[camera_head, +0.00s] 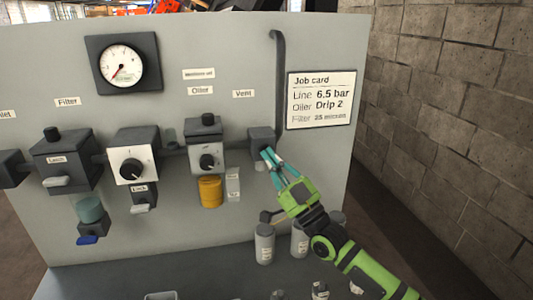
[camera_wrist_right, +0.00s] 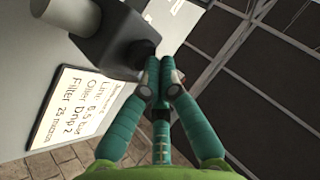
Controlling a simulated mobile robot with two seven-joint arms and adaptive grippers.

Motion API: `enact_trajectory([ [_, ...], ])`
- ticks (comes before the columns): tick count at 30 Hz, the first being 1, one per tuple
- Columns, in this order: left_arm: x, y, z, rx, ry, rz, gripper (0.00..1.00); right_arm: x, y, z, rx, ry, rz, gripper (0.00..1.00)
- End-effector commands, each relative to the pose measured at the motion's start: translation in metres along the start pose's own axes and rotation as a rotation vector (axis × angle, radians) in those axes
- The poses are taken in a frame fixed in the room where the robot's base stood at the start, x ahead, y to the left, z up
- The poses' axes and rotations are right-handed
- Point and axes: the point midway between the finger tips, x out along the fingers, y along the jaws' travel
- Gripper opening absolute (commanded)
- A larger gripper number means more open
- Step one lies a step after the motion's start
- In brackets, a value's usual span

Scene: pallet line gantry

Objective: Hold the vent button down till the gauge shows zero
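The gauge (camera_head: 122,64) is a round white dial in a dark frame at upper left in the head view. Its red needle points to the lower left; the numbers are too small to read. The vent block (camera_head: 261,136) is a dark box on the panel below the "Vent" label (camera_head: 243,93). My right gripper (camera_head: 267,154) has its teal fingertips together, empty, at the front of this block. The wrist view also shows the block (camera_wrist_right: 100,30) and a dark round part, likely the button (camera_wrist_right: 138,54), beside the fingertips. I cannot tell whether it is pressed. My left gripper is out of view.
The job card (camera_head: 321,99) is on the panel to the right. The oiler (camera_head: 206,145) with its amber bowl (camera_head: 210,191) and the regulator (camera_head: 134,156) sit left of the vent. Grey canisters (camera_head: 264,244) stand below my right wrist. A block wall (camera_head: 450,110) is at right.

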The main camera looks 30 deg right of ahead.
Motion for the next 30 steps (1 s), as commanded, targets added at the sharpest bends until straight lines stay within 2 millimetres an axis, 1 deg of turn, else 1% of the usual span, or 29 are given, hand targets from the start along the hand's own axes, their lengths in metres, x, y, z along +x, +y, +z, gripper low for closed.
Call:
enact_trajectory([
  [9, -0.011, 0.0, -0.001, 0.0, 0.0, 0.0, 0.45, -0.011, -0.007, -0.007, 0.002, -0.003, 0.001, 0.0],
  [21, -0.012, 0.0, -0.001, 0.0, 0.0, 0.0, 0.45, -0.014, -0.01, -0.009, 0.0, -0.001, 0.0, 0.0],
  [23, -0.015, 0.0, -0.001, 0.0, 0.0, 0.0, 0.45, -0.015, -0.011, -0.011, 0.001, -0.001, 0.0, 0.0],
  [30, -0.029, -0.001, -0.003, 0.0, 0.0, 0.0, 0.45, -0.031, -0.023, -0.024, 0.002, -0.003, 0.001, 0.0],
])
